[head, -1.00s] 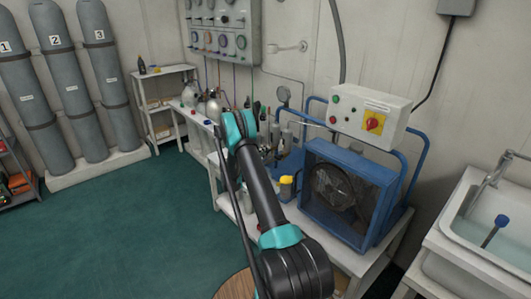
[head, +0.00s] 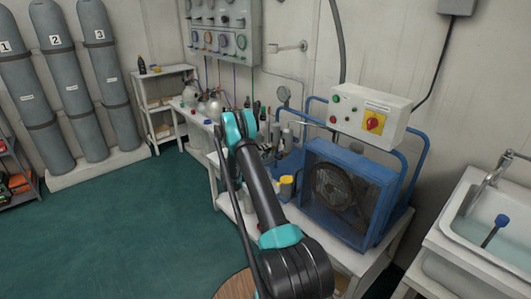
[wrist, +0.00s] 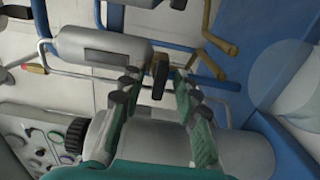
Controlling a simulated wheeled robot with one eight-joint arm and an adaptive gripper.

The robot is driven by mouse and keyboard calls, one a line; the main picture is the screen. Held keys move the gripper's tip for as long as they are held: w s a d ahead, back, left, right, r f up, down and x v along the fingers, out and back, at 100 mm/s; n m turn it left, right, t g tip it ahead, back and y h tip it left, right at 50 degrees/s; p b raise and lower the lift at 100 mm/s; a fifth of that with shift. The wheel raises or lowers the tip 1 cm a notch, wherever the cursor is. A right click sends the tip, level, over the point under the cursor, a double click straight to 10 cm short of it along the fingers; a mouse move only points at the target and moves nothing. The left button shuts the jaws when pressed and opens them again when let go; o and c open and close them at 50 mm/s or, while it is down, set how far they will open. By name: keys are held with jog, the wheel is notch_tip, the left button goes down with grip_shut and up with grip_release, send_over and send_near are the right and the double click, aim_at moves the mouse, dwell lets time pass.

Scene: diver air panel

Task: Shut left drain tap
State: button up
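In the wrist view a pale grey filter canister (wrist: 100,46) lies across the picture, with a small dark tap lever (wrist: 160,76) near its right end. A second canister (wrist: 145,2) is cut off at the top edge, with a dark fitting by it. I cannot tell for sure which tap is the left one. My gripper (wrist: 157,80) is open, its green-padded fingers on either side of the dark lever; contact is not clear. In the head view the canisters (head: 287,138) show partly beyond my arm, which hides the taps and most of my gripper.
A blue-framed compressor (head: 345,195) and a white switch box (head: 370,115) stand right of my arm. Brass pipes (wrist: 218,42) and blue rails (wrist: 70,72) crowd the canisters. A yellow container (head: 286,188) is below. The green floor (head: 110,230) at left is clear.

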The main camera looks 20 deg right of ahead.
jog(key=v, duration=1.2)
jog(key=shift+o, duration=0.2)
dwell(0.8)
